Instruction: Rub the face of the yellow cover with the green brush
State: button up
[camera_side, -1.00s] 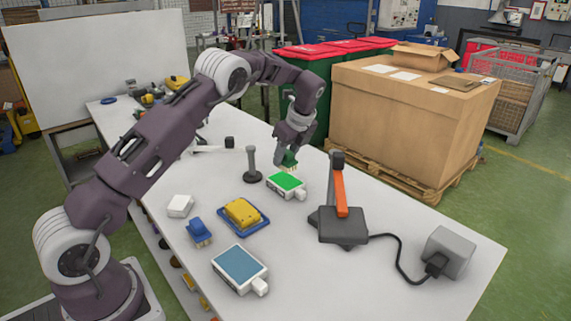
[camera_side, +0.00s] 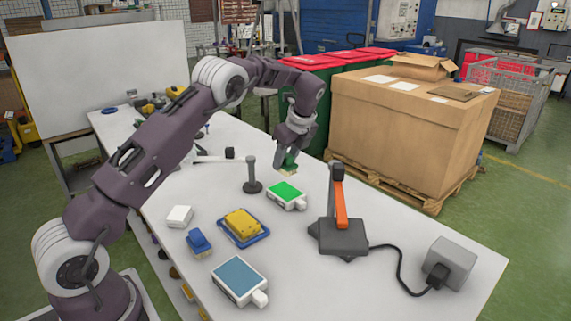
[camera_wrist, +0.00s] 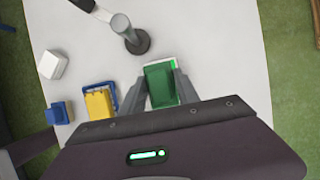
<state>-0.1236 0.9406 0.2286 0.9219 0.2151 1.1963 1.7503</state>
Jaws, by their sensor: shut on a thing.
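My gripper (camera_side: 287,165) is shut on the green brush (camera_side: 289,168) and holds it in the air, just above and behind a white block with a green top. In the wrist view, the brush (camera_wrist: 160,84) sits between my two fingers and hides most of that block. The yellow cover (camera_side: 241,223) lies on a blue tray (camera_side: 231,242), nearer the side camera than my gripper and apart from the brush. In the wrist view, the yellow cover (camera_wrist: 99,104) is left of my fingers. The cover's face is unobstructed in the side view.
Near the cover are a blue brush (camera_side: 198,242), a white block (camera_side: 179,216) and a blue-topped pad (camera_side: 239,279). The green-topped block (camera_side: 286,195) is below my gripper. A dark post (camera_side: 251,177) and an orange-levered device (camera_side: 341,234) stand either side.

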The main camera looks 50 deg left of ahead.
jog(key=shift+f, duration=3)
jog(key=shift+f, duration=0.6)
jog(key=shift+r, duration=3.6)
